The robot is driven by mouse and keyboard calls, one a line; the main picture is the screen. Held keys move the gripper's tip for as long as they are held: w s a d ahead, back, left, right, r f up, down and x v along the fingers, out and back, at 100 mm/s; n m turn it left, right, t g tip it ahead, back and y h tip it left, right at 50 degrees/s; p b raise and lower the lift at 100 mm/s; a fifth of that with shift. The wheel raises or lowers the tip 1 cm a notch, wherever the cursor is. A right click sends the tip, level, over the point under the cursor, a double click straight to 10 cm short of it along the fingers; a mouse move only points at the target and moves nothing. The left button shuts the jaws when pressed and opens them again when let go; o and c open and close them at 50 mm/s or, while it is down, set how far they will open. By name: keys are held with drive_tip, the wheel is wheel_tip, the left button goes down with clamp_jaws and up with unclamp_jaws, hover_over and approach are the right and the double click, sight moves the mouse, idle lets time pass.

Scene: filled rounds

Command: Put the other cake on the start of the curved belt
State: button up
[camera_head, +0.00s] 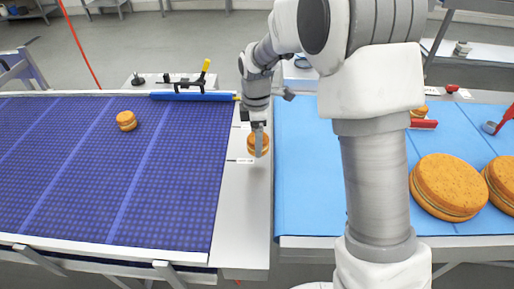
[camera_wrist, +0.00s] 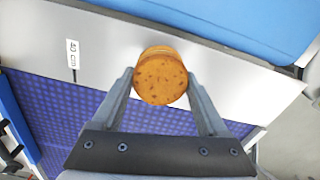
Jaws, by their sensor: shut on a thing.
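My gripper (camera_head: 258,127) is shut on a small round orange-brown cake (camera_head: 258,146). The held cake also shows in the wrist view (camera_wrist: 161,80), between the two fingertips. It is over the pale metal strip between the two belts; whether it touches the strip I cannot tell. Another cake (camera_head: 126,121) lies on the dark blue mesh belt (camera_head: 75,195) at the left. The mesh belt also shows in the wrist view (camera_wrist: 60,120), below the strip. I cannot tell from these views which belt is curved.
A light blue surface (camera_head: 305,190) is right of the strip, partly behind my arm. Large filled rounds (camera_head: 449,187) lie on it at the right, with a red-handled tool (camera_head: 497,125). A blue bar (camera_head: 192,96) with a yellow-tipped lever edges the mesh belt's back. Much of that belt is clear.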

drive_tip(key=a+r, duration=0.6)
drive_tip(key=a, duration=0.5)
drive_tip(key=shift+a+r+p, duration=0.3)
drive_tip(key=shift+w, duration=0.2)
